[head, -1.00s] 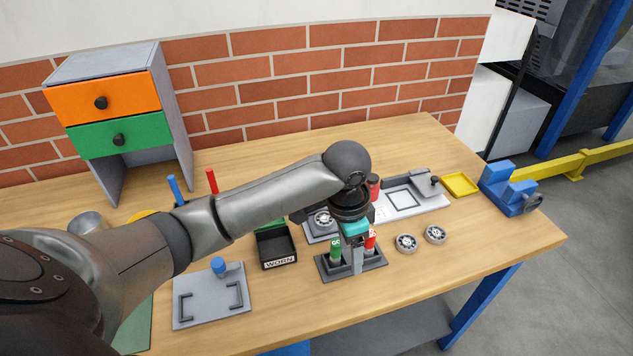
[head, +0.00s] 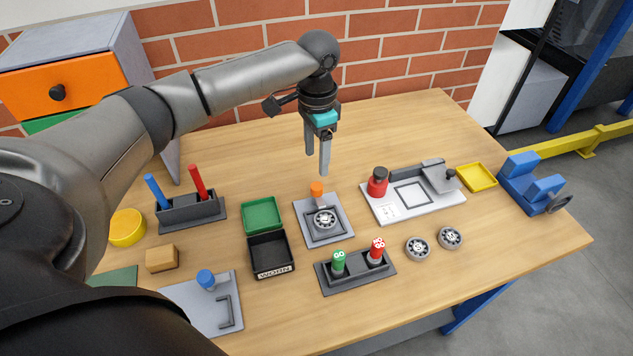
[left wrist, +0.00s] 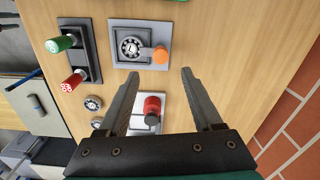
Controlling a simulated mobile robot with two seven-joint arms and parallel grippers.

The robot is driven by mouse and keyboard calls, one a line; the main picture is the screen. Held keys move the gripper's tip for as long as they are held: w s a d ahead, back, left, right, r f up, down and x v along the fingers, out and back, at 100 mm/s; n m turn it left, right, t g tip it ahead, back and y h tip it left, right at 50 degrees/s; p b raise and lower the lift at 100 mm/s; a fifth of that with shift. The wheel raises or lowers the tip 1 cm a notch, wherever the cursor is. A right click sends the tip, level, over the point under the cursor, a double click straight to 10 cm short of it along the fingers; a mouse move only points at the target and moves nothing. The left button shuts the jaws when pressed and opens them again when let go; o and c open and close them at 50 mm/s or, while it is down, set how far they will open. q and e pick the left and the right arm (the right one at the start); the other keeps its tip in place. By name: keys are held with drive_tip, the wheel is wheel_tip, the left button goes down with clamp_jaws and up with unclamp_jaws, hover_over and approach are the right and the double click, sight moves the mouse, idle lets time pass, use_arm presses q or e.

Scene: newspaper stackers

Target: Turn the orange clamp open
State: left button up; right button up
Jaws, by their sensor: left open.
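The orange clamp (head: 317,189) is a small orange knob at the back edge of a grey plate (head: 312,233). A round bearing (head: 325,220) sits in the square nest on that plate, beside the knob. In the left wrist view the orange knob (left wrist: 160,55) is at the right of the plate, next to the bearing (left wrist: 131,47). My left gripper (head: 317,163) is open and empty, in the air above and behind the orange knob. In the left wrist view its two fingers (left wrist: 160,80) are spread apart, and the knob lies beyond them. My right gripper is not in view.
A dark stand holds green (head: 338,262) and red (head: 377,250) gauges in front. Two loose bearings (head: 418,248) lie to its right. A white plate (head: 415,209) with a red knob (head: 377,181) is right of the clamp plate. A black bin (head: 271,254) is left.

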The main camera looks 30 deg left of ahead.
sight(316, 186)
use_arm(q)
wheel_tip(316, 186, down, 8)
drive_tip(key=shift+w+f+b, duration=0.1)
drive_tip(key=shift+b, duration=0.35)
drive_tip(key=shift+f, duration=0.5)
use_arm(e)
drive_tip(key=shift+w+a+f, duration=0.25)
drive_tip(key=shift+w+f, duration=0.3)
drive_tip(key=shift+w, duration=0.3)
use_arm(q)
drive_tip(key=shift+c, duration=0.5)
clamp_jaws()
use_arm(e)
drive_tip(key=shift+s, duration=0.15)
